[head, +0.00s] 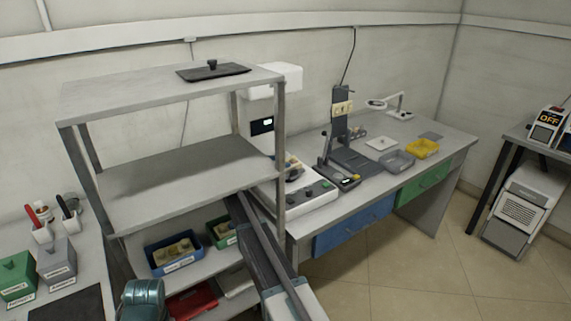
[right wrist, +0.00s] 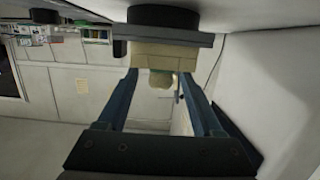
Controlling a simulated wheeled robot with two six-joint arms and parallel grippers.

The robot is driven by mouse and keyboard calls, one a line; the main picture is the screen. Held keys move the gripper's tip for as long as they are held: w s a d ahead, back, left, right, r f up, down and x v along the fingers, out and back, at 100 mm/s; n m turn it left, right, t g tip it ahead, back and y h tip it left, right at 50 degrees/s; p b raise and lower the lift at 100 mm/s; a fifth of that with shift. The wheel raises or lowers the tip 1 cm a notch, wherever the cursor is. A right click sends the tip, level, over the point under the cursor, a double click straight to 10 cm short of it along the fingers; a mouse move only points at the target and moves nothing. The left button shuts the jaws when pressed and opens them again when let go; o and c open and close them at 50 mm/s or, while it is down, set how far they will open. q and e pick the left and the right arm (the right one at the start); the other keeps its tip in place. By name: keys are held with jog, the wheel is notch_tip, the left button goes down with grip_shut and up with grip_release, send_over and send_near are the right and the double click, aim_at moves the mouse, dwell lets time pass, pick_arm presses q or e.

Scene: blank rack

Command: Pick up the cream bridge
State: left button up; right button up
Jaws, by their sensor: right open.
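The cream bridge (right wrist: 165,56) shows in the right wrist view as a pale cream, blocky piece against a grey plate (right wrist: 165,39) with a dark disc behind it. In the head view, small cream pieces (head: 293,161) show on the dark round platform of the white machine. My right gripper's tips are not clear there.
The grey shelf rack (head: 180,180) stands close beside my right arm. A blue bin (head: 170,268) with cream blocks sits on the lower shelf. Grey (head: 397,164) and yellow (head: 422,149) trays lie farther right on the bench.

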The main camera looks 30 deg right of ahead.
jog(key=shift+d+f, duration=0.1)
jog(key=shift+d, duration=0.35)
grip_shut()
notch_tip(320, 180, up, 2)
jog(key=shift+r+p, duration=0.1)
jog(key=shift+p, duration=0.95)
jog(key=f+v, duration=0.3)
jog(key=v, duration=1.4)
jog(key=shift+a+f+b, duration=0.3)
jog(key=shift+a+f, duration=0.1)
jog(key=shift+a, duration=0.25)
